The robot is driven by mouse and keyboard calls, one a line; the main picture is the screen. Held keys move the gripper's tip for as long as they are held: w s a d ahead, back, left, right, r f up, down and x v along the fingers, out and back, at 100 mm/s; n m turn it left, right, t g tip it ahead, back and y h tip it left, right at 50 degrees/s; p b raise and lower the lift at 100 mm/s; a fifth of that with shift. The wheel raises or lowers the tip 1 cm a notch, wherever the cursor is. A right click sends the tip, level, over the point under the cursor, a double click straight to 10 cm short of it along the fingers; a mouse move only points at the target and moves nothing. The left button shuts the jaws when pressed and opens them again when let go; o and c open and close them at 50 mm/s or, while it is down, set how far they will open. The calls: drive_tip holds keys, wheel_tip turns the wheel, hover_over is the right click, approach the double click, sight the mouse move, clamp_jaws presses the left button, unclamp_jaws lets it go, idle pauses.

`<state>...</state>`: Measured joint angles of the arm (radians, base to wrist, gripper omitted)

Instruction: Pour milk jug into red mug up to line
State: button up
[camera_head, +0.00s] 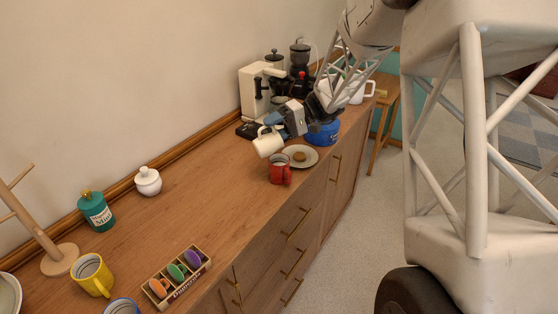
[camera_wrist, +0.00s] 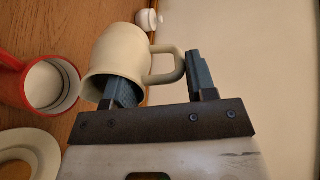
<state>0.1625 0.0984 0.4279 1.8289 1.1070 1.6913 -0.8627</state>
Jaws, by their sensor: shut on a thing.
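The cream milk jug (camera_head: 268,145) is held tilted above the wooden counter, just above and behind the red mug (camera_head: 280,172). My gripper (camera_head: 279,121) is shut on the jug's handle. In the wrist view the jug (camera_wrist: 120,50) has its handle between my two fingers (camera_wrist: 162,80), and its mouth faces the near side. The red mug (camera_wrist: 50,85) stands upright to the left there, with a pale inside.
A plate with a small brown item (camera_head: 299,156) lies beside the mug. A blue container (camera_head: 323,133) and a coffee machine (camera_head: 257,90) stand behind.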

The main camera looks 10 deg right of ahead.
drive_tip(key=shift+w+d+r+g+y, duration=0.15)
drive_tip(key=shift+d+g+y, duration=0.1)
drive_tip(key=shift+d+y, duration=0.6)
drive_tip(key=shift+w+d+r+g+y, duration=0.2)
drive_tip(key=shift+d+y, duration=0.25)
drive_tip(key=shift+y, duration=0.8)
idle(4.2)
drive_tip(key=shift+f, duration=0.15)
idle(0.6)
drive_tip(key=shift+s+a+h, duration=0.2)
drive_tip(key=shift+a+h, duration=0.4)
drive_tip(key=shift+h, duration=0.2)
drive_tip(key=shift+s+a+f+t+h, duration=0.15)
drive_tip(key=shift+a+t+h, duration=0.4)
drive_tip(key=shift+h, duration=0.55)
drive_tip(key=shift+a, duration=0.1)
